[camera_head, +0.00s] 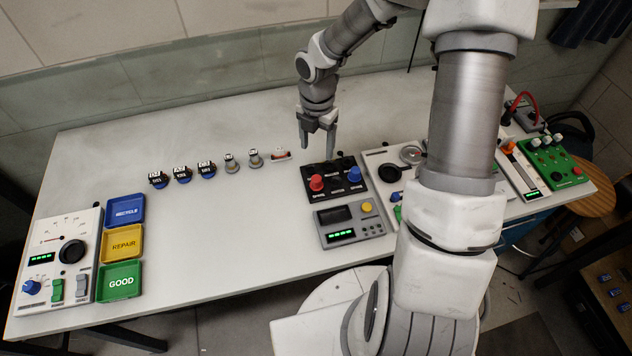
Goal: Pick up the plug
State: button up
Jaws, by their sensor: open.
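My gripper (318,151) points down with its fingers apart and empty, just behind a black panel (330,195). A red round piece (316,183) and a blue one (353,174) stand on that panel. A red cable (523,94) arches over a small dark box at the far right; its ends are too small to make out. I cannot tell for sure which piece is the plug. No piece is between my fingers.
Several small round parts (207,169) and a red-and-white piece (280,156) line the table left of my gripper. Blue (125,210), yellow (122,243) and green (120,280) trays stand at left. My arm hides part of the right side. The middle-left table is clear.

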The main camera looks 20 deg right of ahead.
send_over(317, 178)
notch_tip(317, 178, down, 8)
jog(key=shift+w+r, duration=0.15)
jog(key=shift+r, duration=0.05)
jog(key=shift+f+p, duration=0.3)
jog(key=shift+f, duration=2.25)
grip_shut()
